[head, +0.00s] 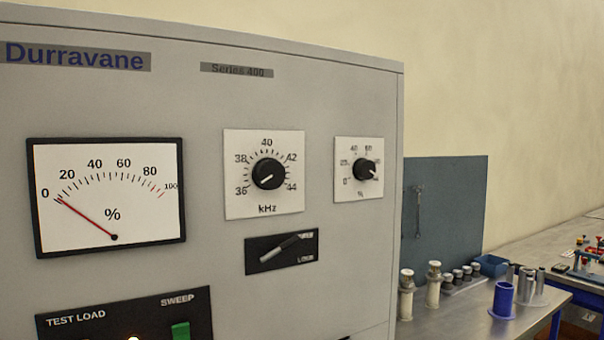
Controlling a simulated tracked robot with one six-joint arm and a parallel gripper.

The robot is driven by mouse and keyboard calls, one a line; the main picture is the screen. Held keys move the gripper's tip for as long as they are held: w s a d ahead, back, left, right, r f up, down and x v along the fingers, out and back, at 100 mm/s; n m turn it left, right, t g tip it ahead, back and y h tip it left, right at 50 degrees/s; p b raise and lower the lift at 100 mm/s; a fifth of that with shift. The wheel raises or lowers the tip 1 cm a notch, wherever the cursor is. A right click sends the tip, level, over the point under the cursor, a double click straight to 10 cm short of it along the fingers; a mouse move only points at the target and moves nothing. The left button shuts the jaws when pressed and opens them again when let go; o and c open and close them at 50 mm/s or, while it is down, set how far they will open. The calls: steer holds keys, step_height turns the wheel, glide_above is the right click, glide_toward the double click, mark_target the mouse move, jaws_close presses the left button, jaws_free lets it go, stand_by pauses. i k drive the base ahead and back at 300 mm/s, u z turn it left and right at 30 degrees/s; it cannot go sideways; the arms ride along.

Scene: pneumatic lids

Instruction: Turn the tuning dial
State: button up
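The tuning dial (268,174) is a round black knob on a white square plate marked from 36 to 44 kHz. It sits on the front of a grey Durravane cabinet (215,105). Its white pointer line points to the lower left, near the 36 mark. My gripper is not in view.
A percent meter (110,197) at left has its red needle at 0. A smaller percent knob (366,169) is right of the dial. A TEST LOAD/SWEEP panel with a green switch (180,331) is below. A metal bench (460,312) with cylinders stands at right.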

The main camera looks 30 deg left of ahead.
mark_target(268, 174)
steer(key=z, duration=0.1)
steer(key=k, duration=1.05)
steer(key=u, duration=1.7)
steer(key=i, duration=1)
steer(key=u, duration=0.05)
